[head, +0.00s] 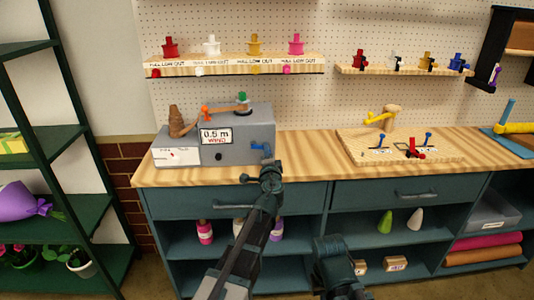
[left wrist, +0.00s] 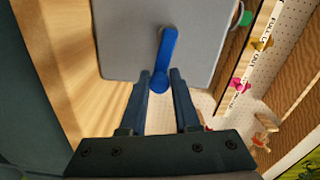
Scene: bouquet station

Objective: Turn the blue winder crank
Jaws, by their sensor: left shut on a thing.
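In the left wrist view the blue crank arm (left wrist: 167,48) runs up from a rounded knob between my fingers. My left gripper (left wrist: 160,84) is shut on that knob end, with one finger on each side. In the head view my left gripper (head: 267,163) is in front of the box and partly hides the crank. My right gripper's fingers do not show; only a dark part of that arm is at the bottom.
The wooden worktop (head: 305,152) is clear just right of the box. A wooden board (head: 360,148) with blue and red levers lies farther right. Shelves (head: 240,66) with coloured knobs hang behind. Drawer handles stick out below the worktop edge.

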